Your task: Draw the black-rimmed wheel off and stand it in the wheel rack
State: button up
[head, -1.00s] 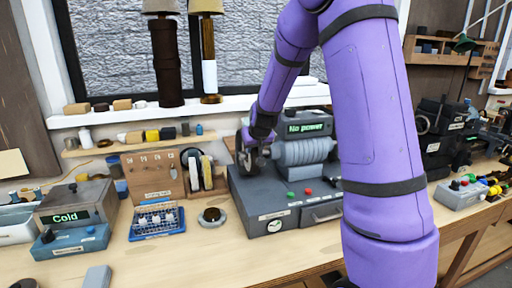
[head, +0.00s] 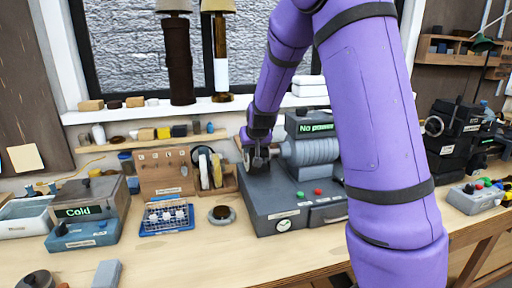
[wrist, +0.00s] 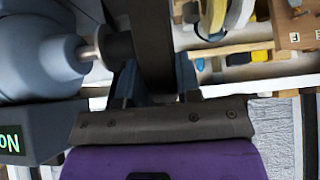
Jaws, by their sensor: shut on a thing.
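The black-rimmed wheel (wrist: 152,40) shows edge-on in the wrist view as a dark band. My gripper (wrist: 157,82) is shut on its rim, one finger on each side. A dark collar on a thin metal spindle lies against or close to the wheel's left face; I cannot tell whether the wheel is still seated on the spindle. In the head view my gripper (head: 257,160) is at the left end of the grey machine (head: 270,205) and hides most of the wheel. The wheel rack (head: 226,186) stands just left of the machine, holding a pale wheel and a yellow-edged wheel.
The machine's display (head: 316,128) reads "No power". A pegboard stand (head: 165,170), a blue tray (head: 166,219) and a small round dish (head: 222,214) stand left of it. A "Cold" box (head: 85,207) is farther left. The front bench is mostly clear.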

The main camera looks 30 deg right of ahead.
jog(key=shift+w+a, duration=0.2)
jog(key=shift+a, duration=0.5)
jog(key=shift+w+a, duration=0.2)
jog(key=shift+a, duration=0.5)
